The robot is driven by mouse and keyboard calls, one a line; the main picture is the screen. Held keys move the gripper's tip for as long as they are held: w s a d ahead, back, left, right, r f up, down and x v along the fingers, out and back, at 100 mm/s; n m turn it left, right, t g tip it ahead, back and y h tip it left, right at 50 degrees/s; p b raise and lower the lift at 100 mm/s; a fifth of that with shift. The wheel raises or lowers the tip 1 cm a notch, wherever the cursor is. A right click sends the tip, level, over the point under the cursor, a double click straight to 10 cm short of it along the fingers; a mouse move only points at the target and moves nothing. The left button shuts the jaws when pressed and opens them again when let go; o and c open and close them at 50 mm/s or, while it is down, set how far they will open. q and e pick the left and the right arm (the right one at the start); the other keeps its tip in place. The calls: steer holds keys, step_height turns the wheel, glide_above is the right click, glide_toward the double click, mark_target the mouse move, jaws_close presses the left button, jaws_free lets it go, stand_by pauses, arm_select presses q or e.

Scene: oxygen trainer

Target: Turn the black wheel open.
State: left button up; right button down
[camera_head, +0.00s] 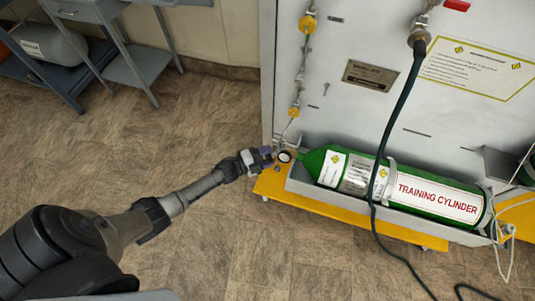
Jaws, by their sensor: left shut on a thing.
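A green training cylinder (437,196) lies on its side at the foot of the grey panel, its neck pointing left. A small round gauge (284,156) with a white face and dark rim sits at its valve end. My left gripper (265,156) reaches in from the left and is shut at the valve, just left of the gauge. The black wheel is mostly hidden by my fingers and too small to make out clearly. My right gripper is out of view.
The cylinder rests in a grey tray (300,182) on a yellow base (272,185). A black hose (395,110) hangs in front of the cylinder and runs onto the floor. A thin metal line with yellow fittings (294,112) rises above the valve.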

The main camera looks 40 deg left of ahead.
arm_select(q)
steer(key=n+p, duration=0.1)
steer(key=n, duration=0.2)
steer(key=shift+n, duration=0.4)
steer(key=n, duration=0.4)
steer(key=shift+n+p, duration=0.3)
steer(key=shift+p, duration=0.05)
steer(key=n, duration=0.4)
steer(key=shift+d, duration=0.1)
steer(key=shift+n+p, duration=0.3)
steer(key=shift+n, duration=1.7)
steer(key=o, duration=0.9)
steer(key=shift+f, duration=0.1)
steer(key=shift+s, duration=0.1)
